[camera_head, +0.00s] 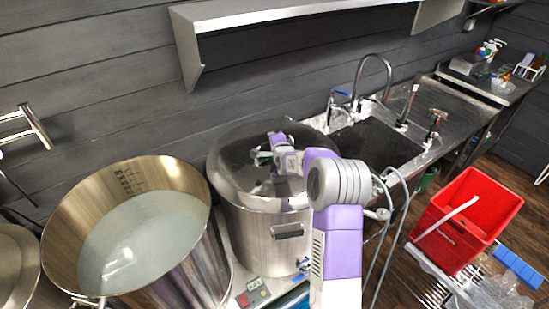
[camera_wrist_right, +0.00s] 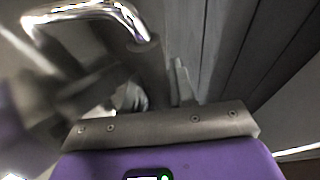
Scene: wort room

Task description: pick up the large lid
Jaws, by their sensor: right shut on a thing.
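The large lid (camera_head: 232,150) is a shiny steel disc on top of the steel pot (camera_head: 262,235) in the middle of the head view. My right arm reaches over it from the lower right. My right gripper (camera_head: 277,155) is over the lid's middle, shut on the lid's handle. In the right wrist view the curved chrome handle (camera_wrist_right: 125,12) runs to a dark finger, and the rest is blurred. I cannot tell whether the lid is lifted off the rim. My left gripper is not in view.
An open pot (camera_head: 205,265) of cloudy liquid stands left of the lidded pot. Another round steel top (camera_head: 14,265) is at the far left. A shelf (camera_head: 300,12) hangs above. A sink (camera_head: 375,145) with taps is behind right, and a red crate (camera_head: 470,215) stands at right.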

